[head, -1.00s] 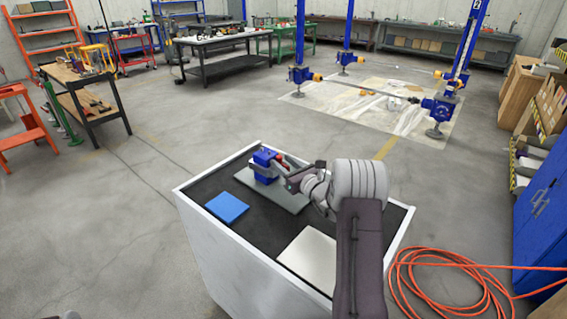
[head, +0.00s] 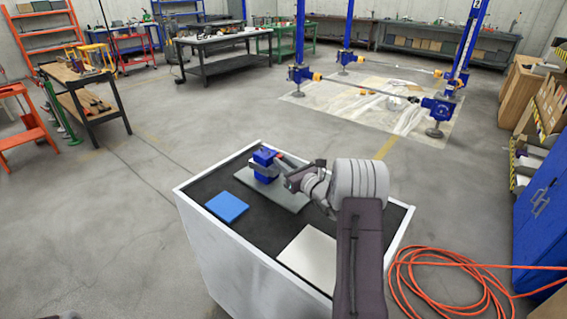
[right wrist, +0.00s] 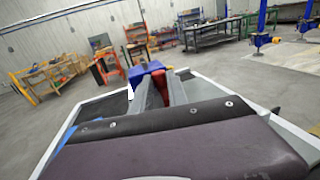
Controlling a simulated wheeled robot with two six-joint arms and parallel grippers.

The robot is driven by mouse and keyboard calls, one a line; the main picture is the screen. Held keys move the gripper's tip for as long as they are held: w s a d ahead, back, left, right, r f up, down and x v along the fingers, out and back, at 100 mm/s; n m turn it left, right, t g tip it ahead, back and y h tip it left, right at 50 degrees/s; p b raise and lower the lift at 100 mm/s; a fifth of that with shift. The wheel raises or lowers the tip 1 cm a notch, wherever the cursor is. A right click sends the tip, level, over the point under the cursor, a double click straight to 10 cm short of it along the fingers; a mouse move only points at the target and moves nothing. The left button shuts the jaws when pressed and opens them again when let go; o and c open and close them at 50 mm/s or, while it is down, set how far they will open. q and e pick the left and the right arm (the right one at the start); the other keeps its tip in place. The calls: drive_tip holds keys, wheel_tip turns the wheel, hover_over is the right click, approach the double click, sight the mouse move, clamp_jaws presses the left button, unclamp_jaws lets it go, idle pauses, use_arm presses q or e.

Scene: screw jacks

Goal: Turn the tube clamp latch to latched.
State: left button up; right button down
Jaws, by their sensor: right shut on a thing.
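The tube clamp is a blue block (head: 264,164) with a grey band around it, standing on a grey plate (head: 290,199) on the cart top. In the right wrist view the blue clamp (right wrist: 148,69) shows just beyond my fingertips. My right gripper (head: 278,158) reaches it from the right and is shut on the red latch handle (right wrist: 160,84), which sits between the two fingers. In the head view the fingers hide most of the handle, so its exact angle is hard to tell.
A blue flat pad (head: 227,207) lies left of the plate and a pale flat panel (head: 308,257) lies in front. The white cart rim (head: 190,202) surrounds the dark top. An orange hose (head: 430,285) coils on the floor at right. Screw jacks stand behind.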

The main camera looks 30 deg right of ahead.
drive_tip(key=shift+d+n+y, duration=0.25)
drive_tip(key=shift+n+y, duration=0.65)
drive_tip(key=shift+y, duration=0.5)
drive_tip(key=shift+w+d+n+g+y, duration=0.1)
drive_tip(key=shift+d+n+g+y, duration=0.1)
drive_tip(key=shift+n+g+y, duration=0.95)
drive_tip(key=shift+f+n+y, duration=0.1)
drive_tip(key=shift+n+y, duration=0.35)
drive_tip(key=shift+y, duration=0.7)
drive_tip(key=shift+w+d+n+g+y, duration=0.1)
drive_tip(key=shift+d+n+g+y, duration=0.05)
drive_tip(key=shift+n+g+y, duration=0.55)
drive_tip(key=shift+w+d+n+g+y, duration=0.1)
drive_tip(key=shift+n+g+y, duration=0.45)
drive_tip(key=shift+y, duration=0.25)
drive_tip(key=c, duration=1.3)
unclamp_jaws()
drive_tip(key=v, duration=0.9)
